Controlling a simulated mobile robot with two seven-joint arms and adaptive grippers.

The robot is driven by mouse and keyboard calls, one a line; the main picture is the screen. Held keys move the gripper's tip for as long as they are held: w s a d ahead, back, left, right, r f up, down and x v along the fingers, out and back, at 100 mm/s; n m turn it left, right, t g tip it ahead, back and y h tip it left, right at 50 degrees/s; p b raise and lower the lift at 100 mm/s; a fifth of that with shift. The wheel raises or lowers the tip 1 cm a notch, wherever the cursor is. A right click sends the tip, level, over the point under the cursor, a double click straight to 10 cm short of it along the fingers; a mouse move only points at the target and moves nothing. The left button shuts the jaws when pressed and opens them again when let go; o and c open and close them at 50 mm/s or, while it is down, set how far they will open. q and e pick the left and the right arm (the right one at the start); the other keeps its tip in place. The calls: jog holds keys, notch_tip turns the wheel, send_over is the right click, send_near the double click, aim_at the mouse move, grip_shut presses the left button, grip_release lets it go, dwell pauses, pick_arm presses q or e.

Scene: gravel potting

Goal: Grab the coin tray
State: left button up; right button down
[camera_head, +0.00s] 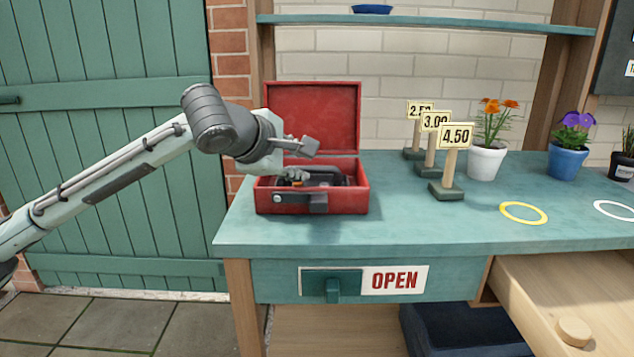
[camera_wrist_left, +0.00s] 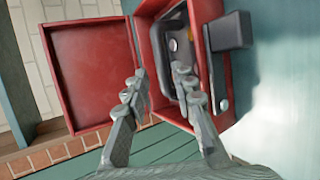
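The dark coin tray (camera_head: 336,181) sits inside the open red cash box (camera_head: 340,201) on the green counter. The tray also shows in the left wrist view (camera_wrist_left: 163,55), with a silver round piece in it. My left gripper (camera_head: 303,160) is at the left part of the box opening, just in front of the raised lid. In the left wrist view its fingers (camera_wrist_left: 160,83) are spread apart, with one over the tray and the other near the lid side. Nothing is held between them. Part of the tray is hidden by the gripper. My right gripper is not in view.
The raised red lid (camera_head: 312,117) stands behind the gripper. Price signs (camera_head: 446,165) and a white pot of orange flowers (camera_head: 487,160) stand right of the box. A yellow ring (camera_head: 523,212) lies farther right. The counter directly right of the box is clear.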

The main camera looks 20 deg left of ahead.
aim_at(310, 169)
pick_arm(q)
jog(key=x, duration=0.6)
jog(key=shift+w+d+f+p, duration=0.15)
jog(key=shift+w+f+p, duration=0.05)
jog(key=shift+f+p, duration=0.1)
jog(key=shift+c, duration=0.2)
grip_shut()
jog(key=shift+r, duration=0.1)
